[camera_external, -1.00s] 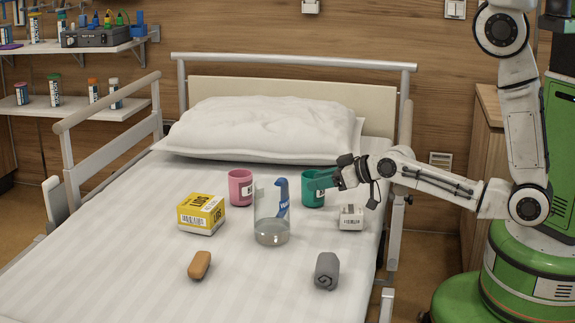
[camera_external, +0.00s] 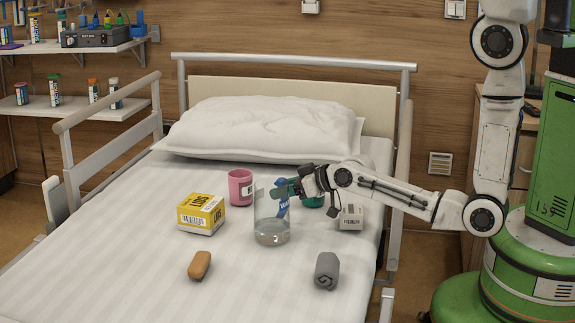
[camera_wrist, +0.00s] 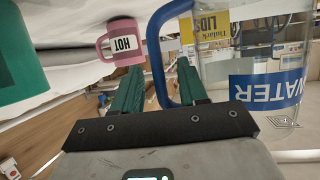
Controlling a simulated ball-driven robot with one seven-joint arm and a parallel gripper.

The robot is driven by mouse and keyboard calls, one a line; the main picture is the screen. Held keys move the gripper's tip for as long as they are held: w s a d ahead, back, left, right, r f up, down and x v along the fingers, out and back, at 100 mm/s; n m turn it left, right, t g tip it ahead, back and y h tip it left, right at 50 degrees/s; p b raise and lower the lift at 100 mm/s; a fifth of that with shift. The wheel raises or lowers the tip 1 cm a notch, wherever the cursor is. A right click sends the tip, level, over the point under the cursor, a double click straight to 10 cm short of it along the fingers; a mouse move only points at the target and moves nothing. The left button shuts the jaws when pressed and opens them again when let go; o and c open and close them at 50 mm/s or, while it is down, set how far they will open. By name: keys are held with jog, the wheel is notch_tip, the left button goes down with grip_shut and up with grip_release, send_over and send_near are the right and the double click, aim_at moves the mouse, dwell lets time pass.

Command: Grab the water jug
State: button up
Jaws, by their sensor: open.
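The water jug (camera_external: 271,230) is clear with a blue handle and stands upright on the bed, some water in its bottom. In the wrist view the jug (camera_wrist: 262,65) fills the right side, its "WATER" label turned and its blue handle (camera_wrist: 156,45) looping left. My gripper (camera_external: 284,190) is at the jug's handle side, level with its upper part. In the wrist view my gripper (camera_wrist: 160,66) is open, with the handle's outer bar appearing between the two green fingers. Contact cannot be told.
A teal mug (camera_external: 314,201) is partly hidden behind my gripper; a small white box (camera_external: 351,217) sits right of it. A pink mug (camera_external: 240,188), yellow box (camera_external: 201,213), orange-brown object (camera_external: 199,265) and grey roll (camera_external: 327,271) lie around. The bed's front is mostly clear.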

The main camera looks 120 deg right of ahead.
jog(key=shift+c, duration=0.2)
grip_shut()
jog(key=shift+r, duration=0.1)
